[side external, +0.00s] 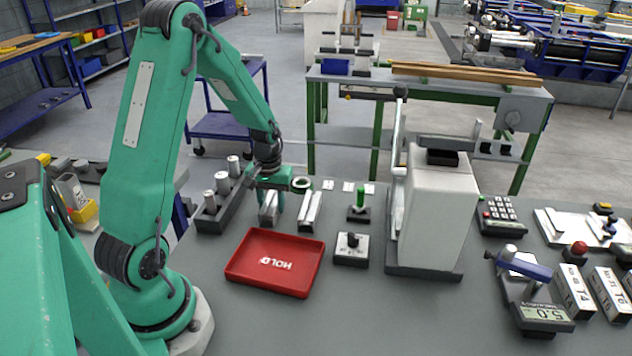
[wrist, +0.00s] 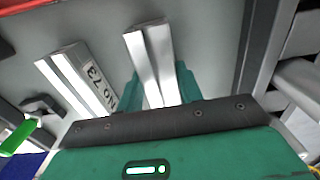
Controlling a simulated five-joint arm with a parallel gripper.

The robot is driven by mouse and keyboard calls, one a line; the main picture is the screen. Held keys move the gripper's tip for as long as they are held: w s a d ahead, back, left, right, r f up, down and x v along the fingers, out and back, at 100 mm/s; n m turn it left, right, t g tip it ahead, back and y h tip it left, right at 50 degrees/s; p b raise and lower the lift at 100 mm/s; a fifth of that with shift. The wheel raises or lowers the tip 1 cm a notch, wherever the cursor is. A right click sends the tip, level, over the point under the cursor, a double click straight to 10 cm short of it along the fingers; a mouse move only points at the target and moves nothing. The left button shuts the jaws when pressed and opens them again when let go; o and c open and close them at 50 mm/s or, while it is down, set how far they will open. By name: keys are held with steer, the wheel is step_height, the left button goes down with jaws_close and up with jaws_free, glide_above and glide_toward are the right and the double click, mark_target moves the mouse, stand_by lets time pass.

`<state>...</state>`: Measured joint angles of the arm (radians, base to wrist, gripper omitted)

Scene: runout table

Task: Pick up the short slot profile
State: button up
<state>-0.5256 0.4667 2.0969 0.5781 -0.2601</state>
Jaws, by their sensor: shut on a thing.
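The short slot profile (side external: 268,208), a silver grooved bar, is between the fingers of my gripper (side external: 272,198) in the side external view. In the wrist view the profile (wrist: 150,55) runs up between the two green fingers of my gripper (wrist: 160,88), which are shut on it. Its near end is hidden by the gripper body. A second silver profile (side external: 311,211) lies just to the right of it; in the wrist view this one (wrist: 78,78) has a printed label on its side. I cannot tell whether the held profile touches the table.
A red tray marked HOLD (side external: 238,274) lies in front of the profiles. A dark rack with metal cylinders (side external: 209,217) stands at the left. A small control box (side external: 350,250), a green-topped piece (side external: 359,205) and a large grey press (side external: 432,215) stand to the right.

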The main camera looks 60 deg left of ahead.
mark_target(274, 203)
steer(key=shift+r, duration=0.1)
steer(key=shift+r, duration=0.75)
steer(key=r, duration=0.1)
steer(key=d+r, duration=0.1)
steer(key=r, duration=0.1)
steer(key=d+r, duration=0.6)
steer(key=d, duration=0.4)
steer(key=shift+d+r, duration=0.15)
steer(key=shift+d, duration=0.2)
steer(key=shift+s, duration=0.1)
steer(key=s+d, duration=0.6)
steer(key=d, duration=0.2)
steer(key=s+d, duration=0.5)
steer(key=d, duration=0.4)
steer(key=shift+s+r, duration=0.4)
steer(key=shift+f, duration=0.1)
